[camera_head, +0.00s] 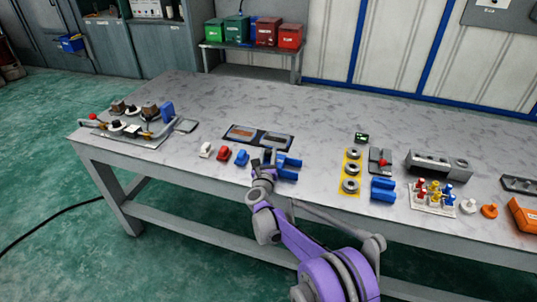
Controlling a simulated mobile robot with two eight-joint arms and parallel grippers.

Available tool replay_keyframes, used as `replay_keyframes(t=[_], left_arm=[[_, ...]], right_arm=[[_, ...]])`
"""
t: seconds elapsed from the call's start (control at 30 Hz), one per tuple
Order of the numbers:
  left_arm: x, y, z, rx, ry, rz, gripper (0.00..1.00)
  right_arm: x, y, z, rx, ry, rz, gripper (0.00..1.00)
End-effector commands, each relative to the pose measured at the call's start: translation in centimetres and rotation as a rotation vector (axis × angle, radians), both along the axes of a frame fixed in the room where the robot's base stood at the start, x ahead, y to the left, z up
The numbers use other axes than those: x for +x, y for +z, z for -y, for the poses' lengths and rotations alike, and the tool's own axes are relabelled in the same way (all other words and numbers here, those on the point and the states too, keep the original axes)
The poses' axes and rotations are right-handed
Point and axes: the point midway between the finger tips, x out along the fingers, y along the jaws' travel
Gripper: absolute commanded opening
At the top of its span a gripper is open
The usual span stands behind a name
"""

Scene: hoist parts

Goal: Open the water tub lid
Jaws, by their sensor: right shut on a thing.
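A dark, low two-part tub (258,132) lies flat near the middle of the table. Its left part (241,133) shows brown, and its right part (278,141) shows grey-blue. My right gripper (267,156) is at the front edge of the right part, with its arm reaching up from the bottom of the view. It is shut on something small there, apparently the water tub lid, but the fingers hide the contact. I cannot tell how far the lid is raised. My left gripper is not in view.
A blue forked piece (291,162) lies right beside my right gripper. White (206,149), red (224,153) and blue (241,157) small parts stand to its left. A yellow plate with rings (351,171) lies to the right. The table behind the tub is clear.

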Motion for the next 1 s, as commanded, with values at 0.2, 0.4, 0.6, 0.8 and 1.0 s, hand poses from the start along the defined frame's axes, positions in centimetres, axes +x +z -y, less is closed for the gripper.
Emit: replay_keyframes(t=[0.2,0.4,0.6,0.8,1.0], left_arm=[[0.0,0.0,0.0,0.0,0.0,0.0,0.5],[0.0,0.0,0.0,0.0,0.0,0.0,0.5],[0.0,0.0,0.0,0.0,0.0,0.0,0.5],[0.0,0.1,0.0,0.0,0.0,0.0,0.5],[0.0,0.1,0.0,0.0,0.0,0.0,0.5]], right_arm=[[0.0,0.0,0.0,0.0,0.001,0.0,0.0],[0.0,0.0,0.0,0.0,0.001,0.0,0.0],[-0.5,0.1,1.6,-0.001,-0.003,0.001,0.0],[-1.8,0.1,5.6,-0.001,-0.003,0.0,0.0],[-2.2,0.1,6.7,0.0,0.0,0.0,0.0]])
